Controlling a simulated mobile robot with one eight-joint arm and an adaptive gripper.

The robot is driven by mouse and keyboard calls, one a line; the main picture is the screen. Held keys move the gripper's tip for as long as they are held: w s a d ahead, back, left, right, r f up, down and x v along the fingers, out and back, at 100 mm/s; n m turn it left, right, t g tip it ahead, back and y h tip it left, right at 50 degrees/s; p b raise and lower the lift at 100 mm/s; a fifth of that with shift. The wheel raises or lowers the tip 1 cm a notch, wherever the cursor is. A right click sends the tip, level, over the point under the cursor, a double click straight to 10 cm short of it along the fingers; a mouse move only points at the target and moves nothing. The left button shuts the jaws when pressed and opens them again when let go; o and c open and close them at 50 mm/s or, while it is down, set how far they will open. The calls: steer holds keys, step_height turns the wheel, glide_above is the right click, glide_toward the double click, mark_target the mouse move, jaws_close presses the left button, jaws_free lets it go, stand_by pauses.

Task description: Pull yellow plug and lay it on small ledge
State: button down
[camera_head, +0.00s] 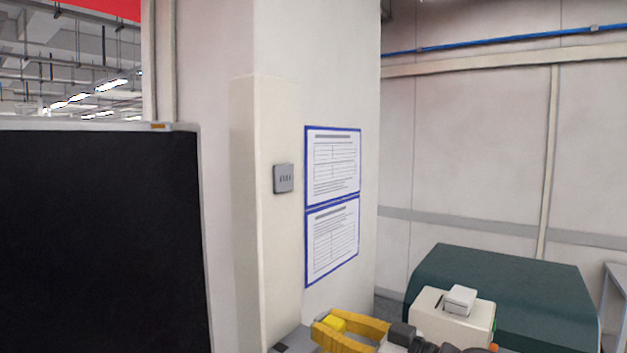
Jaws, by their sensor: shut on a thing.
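My gripper (325,329) shows at the bottom edge of the head view, with its orange-yellow fingers pointing left. It is shut on a small bright yellow block, which looks like the yellow plug (334,323). The plug sits between the fingers near their tips, and the near finger hides part of it. A piece of grey surface (298,337) shows just left of the fingertips, at the bottom edge. I cannot tell whether it is the small ledge, or whether the plug touches anything besides the fingers. A socket for the plug cannot be made out.
A pale column (275,110) rises behind the gripper, with a grey switch plate (283,178) and two blue-framed sheets (333,165). A large black panel (95,240) stands at left. A dark green machine (510,285) stands at right, before a pale wall.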

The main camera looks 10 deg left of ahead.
mark_target(285, 328)
steer(key=shift+b+x, duration=0.3)
steer(key=shift+x, duration=3.1)
steer(key=shift+f+b, duration=1.9)
steer(key=shift+f, duration=0.5)
steer(key=c, duration=1.1)
jaws_free()
steer(key=shift+d, duration=0.15)
steer(key=v, duration=0.9)
steer(key=shift+s+d, duration=0.2)
steer(key=shift+d, duration=0.15)
steer(key=shift+f, duration=0.1)
